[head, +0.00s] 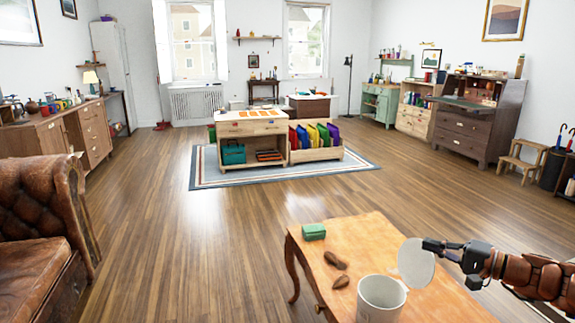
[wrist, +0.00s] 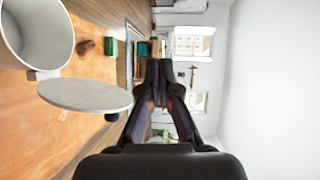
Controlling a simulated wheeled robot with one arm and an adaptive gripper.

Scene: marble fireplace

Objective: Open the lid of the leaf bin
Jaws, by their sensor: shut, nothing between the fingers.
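The leaf bin (head: 380,303) is a white cylinder on the wooden table in the foreground. Its round white lid (head: 412,268) stands open, tilted up at the bin's right rim. In the wrist view the bin (wrist: 40,30) shows its open mouth at the upper left, with the lid (wrist: 85,95) hinged at the rim. My gripper (head: 427,245) is beside the lid's upper right edge in the head view; I cannot tell whether it touches. In the wrist view my gripper (wrist: 158,68) is shut and empty, right of the lid.
A brown leather armchair (head: 35,220) stands at the left. The wooden floor between is clear.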

